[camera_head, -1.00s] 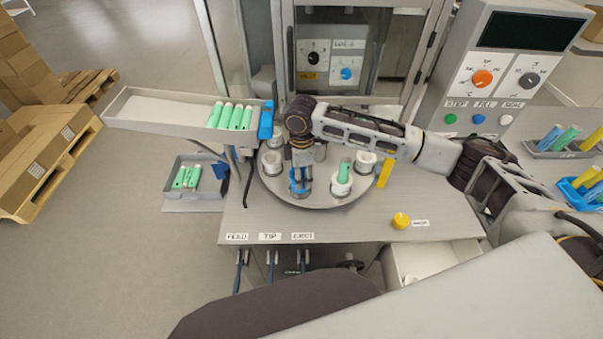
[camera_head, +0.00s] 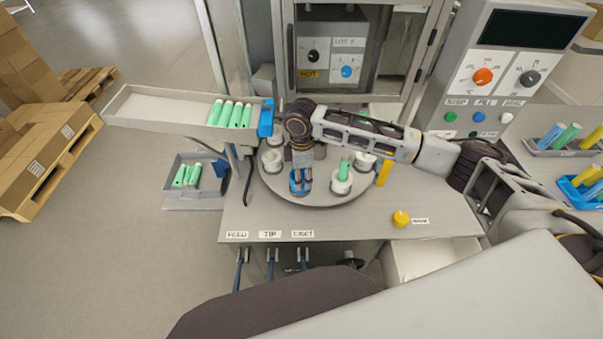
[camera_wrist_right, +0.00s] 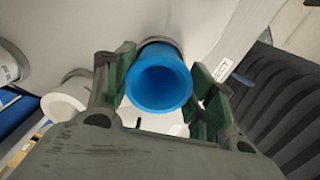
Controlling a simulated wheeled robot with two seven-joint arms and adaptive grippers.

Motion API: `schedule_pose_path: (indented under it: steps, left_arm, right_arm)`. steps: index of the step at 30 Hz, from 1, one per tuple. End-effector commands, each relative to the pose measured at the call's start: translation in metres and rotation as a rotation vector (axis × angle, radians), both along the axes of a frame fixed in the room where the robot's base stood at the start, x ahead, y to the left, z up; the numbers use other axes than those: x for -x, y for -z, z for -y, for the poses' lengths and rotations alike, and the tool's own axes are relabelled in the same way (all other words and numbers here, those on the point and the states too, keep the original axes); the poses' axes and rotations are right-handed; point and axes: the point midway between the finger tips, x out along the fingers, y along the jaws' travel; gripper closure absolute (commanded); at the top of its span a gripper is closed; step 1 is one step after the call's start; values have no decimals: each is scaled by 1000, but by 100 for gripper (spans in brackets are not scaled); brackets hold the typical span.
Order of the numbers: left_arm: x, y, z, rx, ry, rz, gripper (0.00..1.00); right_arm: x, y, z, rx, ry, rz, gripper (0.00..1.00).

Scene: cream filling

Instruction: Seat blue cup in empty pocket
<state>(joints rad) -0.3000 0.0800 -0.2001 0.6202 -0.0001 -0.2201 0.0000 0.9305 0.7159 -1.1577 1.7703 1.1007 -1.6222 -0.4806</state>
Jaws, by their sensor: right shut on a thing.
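The blue cup (camera_wrist_right: 158,82) is between the fingers of my right gripper (camera_head: 300,181), which also shows in the wrist view (camera_wrist_right: 164,92). The gripper is shut on it and points down at the front of the round turntable (camera_head: 322,199). The cup also shows in the head view (camera_head: 299,188), at the front pocket. A grey ring (camera_wrist_right: 158,41) shows just behind the cup in the wrist view. The fingers partly hide the pocket, and I cannot tell whether the cup is fully down in it. My left gripper is not in view.
A white holder (camera_head: 341,184) with a green tube stands right beside the gripper. Other white holders (camera_head: 272,161) ring the turntable. A chute (camera_head: 170,113) with several green tubes is at left. A yellow post (camera_head: 384,173) stands at right.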

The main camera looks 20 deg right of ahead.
Motion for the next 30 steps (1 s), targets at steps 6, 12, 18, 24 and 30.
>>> schedule_pose_path:
  steps: [6, 12, 18, 24, 30]
  left_arm:
    - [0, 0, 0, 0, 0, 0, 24]
    - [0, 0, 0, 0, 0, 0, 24]
    - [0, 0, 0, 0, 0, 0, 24]
    - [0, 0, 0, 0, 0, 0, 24]
    - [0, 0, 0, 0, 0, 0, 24]
  right_arm:
    - [0, 4, 0, 0, 0, 0, 70]
    - [0, 6, 0, 0, 0, 0, 70]
    - [0, 6, 0, 0, 0, 0, 41]
    - [0, 6, 0, 0, 0, 0, 20]
    - [0, 6, 0, 0, 0, 0, 20]
